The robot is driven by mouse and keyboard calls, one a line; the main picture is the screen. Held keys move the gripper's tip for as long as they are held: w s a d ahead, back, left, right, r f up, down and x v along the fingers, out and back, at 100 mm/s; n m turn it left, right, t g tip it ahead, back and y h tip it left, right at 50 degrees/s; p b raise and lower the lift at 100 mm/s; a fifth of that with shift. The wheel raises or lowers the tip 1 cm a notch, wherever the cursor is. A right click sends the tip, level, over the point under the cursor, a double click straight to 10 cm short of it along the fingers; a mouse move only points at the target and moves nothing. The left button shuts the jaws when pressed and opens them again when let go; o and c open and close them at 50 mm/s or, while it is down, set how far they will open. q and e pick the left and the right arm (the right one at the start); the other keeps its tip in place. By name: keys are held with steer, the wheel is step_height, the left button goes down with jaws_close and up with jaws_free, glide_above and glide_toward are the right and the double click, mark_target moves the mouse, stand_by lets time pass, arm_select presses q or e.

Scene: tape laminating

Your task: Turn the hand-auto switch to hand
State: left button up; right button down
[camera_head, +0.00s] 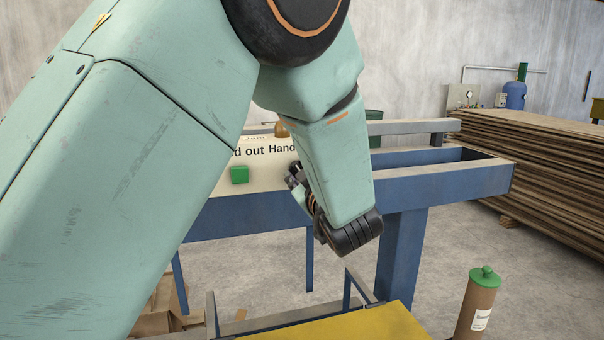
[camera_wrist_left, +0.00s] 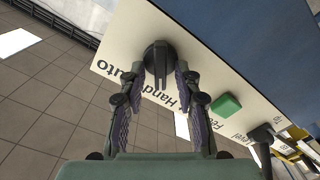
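The cream control panel (camera_head: 262,158) is fixed to the blue frame and is largely hidden by my left arm in the head view. In the left wrist view, the dark rotary hand-auto switch (camera_wrist_left: 158,62) sits on the panel, by the words "Hand" and "Auto". My left gripper (camera_wrist_left: 158,72) faces it with its fingers apart, one tip on each side of the switch. A firm grip on it cannot be made out. In the head view the left gripper (camera_head: 297,178) is partly hidden behind its own wrist. The right gripper does not show.
A green button (camera_head: 239,175) sits on the panel near the switch, with another dark knob (camera_wrist_left: 262,134) farther along. Stacked boards (camera_head: 540,160) stand at right. A brown cylinder with a green cap (camera_head: 480,300) and a yellow surface (camera_head: 370,325) are in front.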

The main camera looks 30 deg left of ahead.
arm_select(q)
step_height(320, 180, up, 10)
stand_by(0.7)
steer(key=shift+f, duration=0.1)
